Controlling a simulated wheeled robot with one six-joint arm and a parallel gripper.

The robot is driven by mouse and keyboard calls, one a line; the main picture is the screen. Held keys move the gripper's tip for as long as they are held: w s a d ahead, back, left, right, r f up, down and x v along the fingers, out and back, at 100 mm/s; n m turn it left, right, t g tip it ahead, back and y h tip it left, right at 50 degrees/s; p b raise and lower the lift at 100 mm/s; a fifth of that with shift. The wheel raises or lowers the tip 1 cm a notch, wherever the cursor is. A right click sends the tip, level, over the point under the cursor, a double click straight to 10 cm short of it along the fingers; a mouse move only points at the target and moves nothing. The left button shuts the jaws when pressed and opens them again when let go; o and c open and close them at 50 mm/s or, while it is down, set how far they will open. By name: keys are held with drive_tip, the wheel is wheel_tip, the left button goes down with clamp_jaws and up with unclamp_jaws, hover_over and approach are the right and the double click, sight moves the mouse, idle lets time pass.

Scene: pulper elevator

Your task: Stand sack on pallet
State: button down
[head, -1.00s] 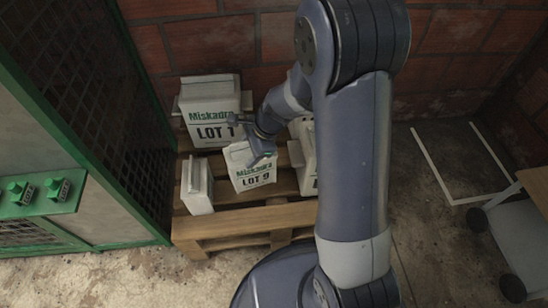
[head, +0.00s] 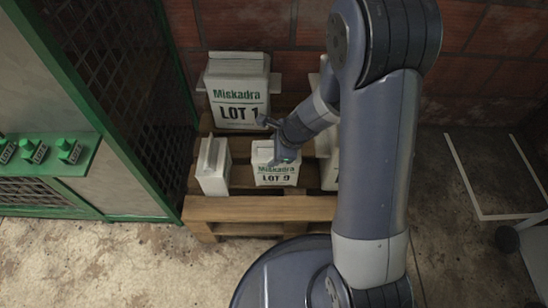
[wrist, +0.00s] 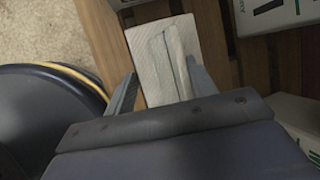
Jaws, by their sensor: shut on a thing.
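The white LOT 9 sack (head: 276,172) is upright over the front middle of the wooden pallet (head: 250,209), its base at about deck level. I cannot tell whether it bears on the planks. My gripper (head: 285,155) is shut on this sack near its top. In the wrist view the sack's pale top (wrist: 165,50) lies between the two fingers, with planks around it. My forearm hides part of the pallet's right side.
The LOT 1 sack (head: 238,88) stands at the pallet's back left. A narrow white sack (head: 213,166) stands left of LOT 9, with a gap. Another sack (head: 327,172) is close on the right, partly hidden. A green-framed mesh cage (head: 150,110) borders the left.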

wheel_tip(320, 180, down, 3)
drive_tip(key=shift+r+b, duration=0.1)
drive_tip(key=shift+b, duration=0.6)
drive_tip(key=shift+r, duration=0.1)
drive_tip(key=c, duration=0.5)
unclamp_jaws()
drive_tip(key=shift+p+v, duration=3)
drive_tip(key=shift+v, duration=2.95)
